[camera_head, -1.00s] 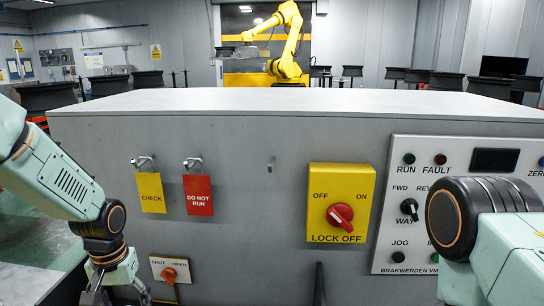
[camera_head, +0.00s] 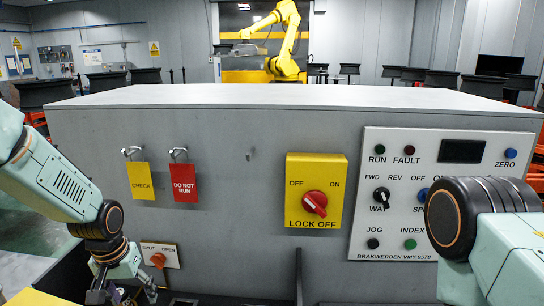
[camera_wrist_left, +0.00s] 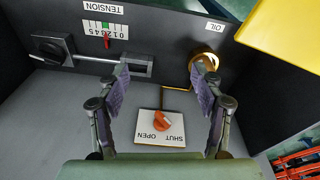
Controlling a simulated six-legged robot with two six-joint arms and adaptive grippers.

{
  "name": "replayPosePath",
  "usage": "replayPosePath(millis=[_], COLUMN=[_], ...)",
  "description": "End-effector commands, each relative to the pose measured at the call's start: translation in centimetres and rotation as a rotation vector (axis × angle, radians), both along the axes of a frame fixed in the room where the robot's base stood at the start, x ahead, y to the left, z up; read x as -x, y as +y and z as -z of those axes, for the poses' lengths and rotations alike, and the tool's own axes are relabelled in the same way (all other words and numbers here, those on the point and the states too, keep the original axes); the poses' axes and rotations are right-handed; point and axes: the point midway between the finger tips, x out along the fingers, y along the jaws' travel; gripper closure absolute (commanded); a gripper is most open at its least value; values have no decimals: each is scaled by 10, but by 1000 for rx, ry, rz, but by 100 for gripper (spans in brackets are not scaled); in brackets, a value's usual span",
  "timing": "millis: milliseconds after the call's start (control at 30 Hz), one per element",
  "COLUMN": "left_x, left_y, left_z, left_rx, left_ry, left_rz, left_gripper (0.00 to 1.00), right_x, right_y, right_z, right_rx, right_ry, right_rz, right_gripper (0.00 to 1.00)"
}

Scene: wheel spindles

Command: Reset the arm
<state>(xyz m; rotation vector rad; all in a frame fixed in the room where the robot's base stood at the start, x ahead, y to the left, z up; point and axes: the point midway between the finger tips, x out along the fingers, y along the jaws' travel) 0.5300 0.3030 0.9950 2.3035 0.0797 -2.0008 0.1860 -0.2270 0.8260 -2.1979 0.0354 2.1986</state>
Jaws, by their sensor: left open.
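My left arm comes in from the left in the head view, with its gripper (camera_head: 122,292) low at the bottom edge, near the SHUT/OPEN plate (camera_head: 160,256). In the left wrist view the two fingers of this gripper (camera_wrist_left: 162,88) stand wide apart with nothing between the tips. The orange knob (camera_wrist_left: 161,121) on the plate shows between and below the fingers, apart from them. My right arm shows at the right of the head view, but its gripper is out of the picture.
The grey cabinet holds a yellow LOCK OFF panel (camera_head: 315,217) with a red knob, hanging CHECK (camera_head: 141,181) and DO NOT RUN (camera_head: 184,183) tags, and a control panel (camera_head: 398,247). The wrist view shows a tension scale (camera_wrist_left: 105,28) and a brass oil fitting (camera_wrist_left: 206,60).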

Motion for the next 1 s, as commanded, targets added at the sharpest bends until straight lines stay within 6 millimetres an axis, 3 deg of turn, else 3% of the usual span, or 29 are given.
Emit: replayPosePath(millis=[200, 367, 467, 700, 900, 1000], left_x=[-3, 19, 50, 168, 275, 316], left_y=[-16, -36, -50, -70, -73, -75], left_z=[13, 56, 100, 205, 265, 285], left_rx=[32, 53, 57, 25, -11, -16], left_ry=[-111, -177, -201, -159, -12, 76], left_rz=[7, 14, 15, 17, 34, 48], left_gripper=[34, 34, 34, 34, 34, 34], right_x=[0, 0, 0, 0, 0, 0], right_y=[0, 0, 0, 0, 0, 0], right_z=[2, 15, 30, 76, 112, 125], right_rx=[0, 0, 0, 0, 0, 0], right_ry=[0, 0, 0, 0, 0, 0], right_rz=[0, 0, 0, 0, 0, 0], right_gripper=[60, 60, 60, 60, 60, 60])
